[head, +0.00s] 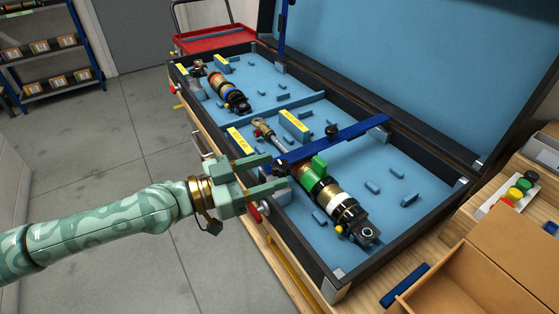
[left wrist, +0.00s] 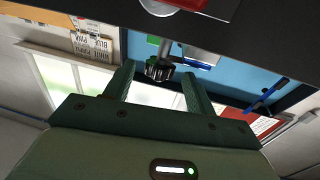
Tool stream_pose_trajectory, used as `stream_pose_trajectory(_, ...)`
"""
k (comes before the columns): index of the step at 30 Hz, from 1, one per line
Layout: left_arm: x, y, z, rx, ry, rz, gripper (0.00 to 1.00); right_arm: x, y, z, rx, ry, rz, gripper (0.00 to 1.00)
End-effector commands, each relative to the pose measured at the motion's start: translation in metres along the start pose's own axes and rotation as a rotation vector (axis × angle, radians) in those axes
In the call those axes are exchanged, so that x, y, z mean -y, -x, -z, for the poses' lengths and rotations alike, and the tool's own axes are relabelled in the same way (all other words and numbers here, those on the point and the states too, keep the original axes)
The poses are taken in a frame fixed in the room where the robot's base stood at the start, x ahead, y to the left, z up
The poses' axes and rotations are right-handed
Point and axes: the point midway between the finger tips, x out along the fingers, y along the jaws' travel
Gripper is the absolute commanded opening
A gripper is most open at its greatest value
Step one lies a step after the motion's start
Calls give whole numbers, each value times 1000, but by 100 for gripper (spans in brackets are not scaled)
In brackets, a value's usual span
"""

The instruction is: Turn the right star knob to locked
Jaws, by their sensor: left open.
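The black star knob (head: 280,169) is at the near end of the blue clamp bar (head: 340,142), which lies across the right compartment of the case (head: 330,270). My left gripper (head: 276,174) is open at the case's near edge, with its fingertips at the knob. In the left wrist view the dark, lobed knob (left wrist: 159,70) shows between the two spread fingers (left wrist: 156,78), not gripped. I cannot tell how deep it sits between them. A shock absorber (head: 345,213) with a green part lies under the bar. My right gripper is out of view.
A second black knob (head: 332,131) stands on the bar. Another blue bar (head: 283,25) stands upright at the back. The open lid (head: 430,70) rises behind. A red-ended latch (head: 254,213) is on the near wall. An open cardboard box (head: 480,285) is at right.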

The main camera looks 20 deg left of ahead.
Motion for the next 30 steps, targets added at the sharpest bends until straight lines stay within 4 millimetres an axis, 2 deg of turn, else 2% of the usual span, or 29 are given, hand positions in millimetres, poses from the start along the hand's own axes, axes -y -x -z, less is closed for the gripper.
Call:
stream_pose_trajectory(1, -2, -8, 9, -8, -2, -2, 55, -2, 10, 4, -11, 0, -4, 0)
stream_pose_trajectory(7, -1, -30, 3, -2, 0, -1, 55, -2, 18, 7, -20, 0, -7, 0)
stream_pose_trajectory(17, -1, -35, -1, 2, 1, -1, 55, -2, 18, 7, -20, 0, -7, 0)
stream_pose_trajectory(18, -1, -35, -1, 2, 1, -1, 53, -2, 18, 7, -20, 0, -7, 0)
stream_pose_trajectory(21, -1, -35, -1, 2, 1, -1, 25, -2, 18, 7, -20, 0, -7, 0)
stream_pose_trajectory(23, 0, -35, -1, 2, 1, -1, 11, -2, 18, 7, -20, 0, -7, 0)
stream_pose_trajectory(27, 0, -35, 0, 1, 1, 2, 11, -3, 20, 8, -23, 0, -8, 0)
stream_pose_trajectory(30, 0, -35, 6, -2, 0, 26, 11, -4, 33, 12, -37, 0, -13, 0)
